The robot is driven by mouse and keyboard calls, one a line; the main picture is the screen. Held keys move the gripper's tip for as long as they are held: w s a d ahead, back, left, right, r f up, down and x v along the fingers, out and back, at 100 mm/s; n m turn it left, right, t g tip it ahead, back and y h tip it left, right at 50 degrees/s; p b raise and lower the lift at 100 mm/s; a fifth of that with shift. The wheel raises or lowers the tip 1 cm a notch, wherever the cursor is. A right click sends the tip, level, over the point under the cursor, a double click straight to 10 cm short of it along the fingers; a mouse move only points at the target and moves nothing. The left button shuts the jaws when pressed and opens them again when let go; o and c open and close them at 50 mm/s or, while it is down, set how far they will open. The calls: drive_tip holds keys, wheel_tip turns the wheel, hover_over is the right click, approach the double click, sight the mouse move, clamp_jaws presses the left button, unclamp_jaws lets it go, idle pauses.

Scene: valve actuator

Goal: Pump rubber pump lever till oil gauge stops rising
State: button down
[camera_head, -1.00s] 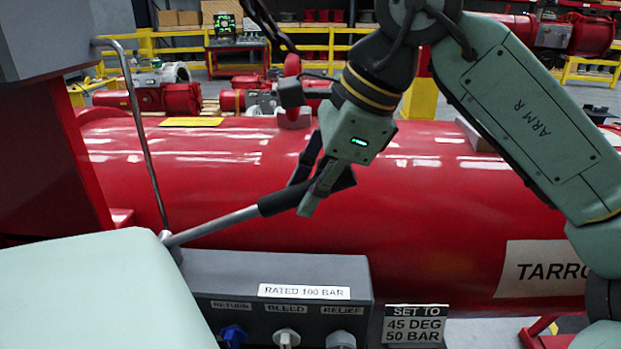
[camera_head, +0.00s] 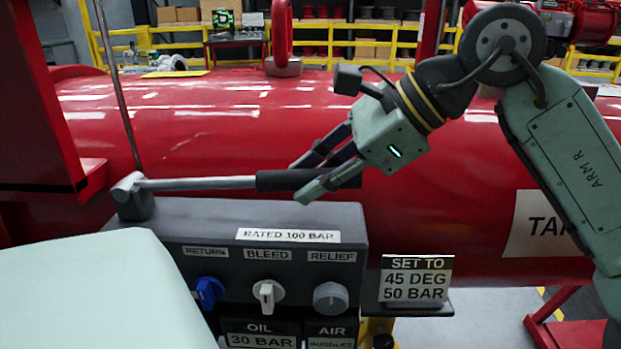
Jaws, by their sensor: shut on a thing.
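The pump lever is a grey metal rod with a black rubber grip (camera_head: 283,180). It runs nearly level to the right from a pivot (camera_head: 133,196) on top of the dark pump box (camera_head: 190,222). My gripper (camera_head: 303,182) is shut on the black grip near its outer end, with fingers on both sides of it. The oil gauge panel (camera_head: 261,336) shows at the bottom edge, reading "OIL 30 BAR". The gauge face itself is not in view.
The box front carries a blue return knob (camera_head: 208,292), a white bleed knob (camera_head: 267,294) and a grey relief knob (camera_head: 331,297). A sign (camera_head: 415,280) reads "SET TO 45 DEG 50 BAR". The large red cylinder (camera_head: 420,150) lies close behind the lever.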

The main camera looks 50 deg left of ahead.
drive_tip(key=shift+f+g+y+b, duration=0.45)
drive_tip(key=shift+f+b, duration=0.5)
drive_tip(key=shift+f, duration=0.5)
drive_tip(key=c, duration=1.4)
unclamp_jaws()
drive_tip(key=shift+r, duration=0.1)
drive_tip(key=v, duration=1.2)
